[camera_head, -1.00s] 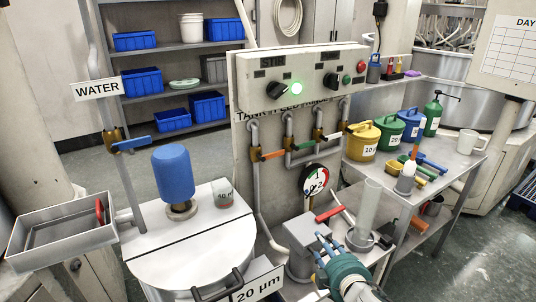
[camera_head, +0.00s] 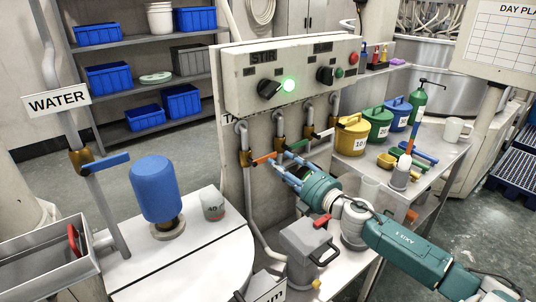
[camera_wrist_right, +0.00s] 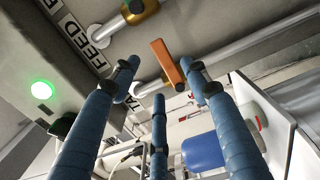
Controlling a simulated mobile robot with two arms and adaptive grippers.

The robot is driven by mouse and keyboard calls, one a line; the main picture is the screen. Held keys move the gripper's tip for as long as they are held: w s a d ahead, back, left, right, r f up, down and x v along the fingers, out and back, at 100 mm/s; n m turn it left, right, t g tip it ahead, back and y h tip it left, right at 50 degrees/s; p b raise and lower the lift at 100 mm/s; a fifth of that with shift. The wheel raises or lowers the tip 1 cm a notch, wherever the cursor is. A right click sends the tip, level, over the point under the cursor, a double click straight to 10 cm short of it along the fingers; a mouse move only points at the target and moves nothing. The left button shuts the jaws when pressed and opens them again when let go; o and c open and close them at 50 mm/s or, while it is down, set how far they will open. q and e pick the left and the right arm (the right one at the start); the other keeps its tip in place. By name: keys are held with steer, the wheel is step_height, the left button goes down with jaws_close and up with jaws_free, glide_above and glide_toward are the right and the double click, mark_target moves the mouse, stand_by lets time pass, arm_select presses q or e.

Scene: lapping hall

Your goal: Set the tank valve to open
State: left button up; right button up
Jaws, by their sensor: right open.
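The tank valve's orange lever (camera_head: 264,158) sits on a brass body (camera_head: 244,158) on the leftmost pipe below the control box. The lever points sideways, across the upright pipe. My right gripper (camera_head: 283,163) is at the lever's right, with its blue fingers spread. In the right wrist view, the orange lever (camera_wrist_right: 168,63) shows between the tips of my open right gripper (camera_wrist_right: 162,82). I cannot tell whether a finger touches it. Part of a "TA" label shows near it. The left gripper is out of view.
A green lever (camera_head: 297,145) and a white lever (camera_head: 325,132) are close by on the neighbouring pipes. The control box (camera_head: 292,75) with a lit green lamp overhangs them. A grey jug-like container (camera_head: 308,245) stands below my right arm.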

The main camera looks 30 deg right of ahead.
mark_target(269, 156)
steer(key=w, duration=0.3)
steer(key=shift+w+a+p, duration=0.1)
steer(key=shift+w+p, duration=0.2)
steer(key=shift+w, duration=0.05)
steer(key=shift+w+a+f+p, duration=0.1)
steer(key=shift+w+p, duration=0.05)
steer(key=shift+w, duration=0.8)
steer(key=shift+w+a+f+p, duration=0.1)
steer(key=shift+w+p, duration=0.05)
steer(key=shift+w, duration=0.8)
steer(key=c, duration=0.8)
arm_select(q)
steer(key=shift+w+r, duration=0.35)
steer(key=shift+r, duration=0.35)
arm_select(e)
jaws_close()
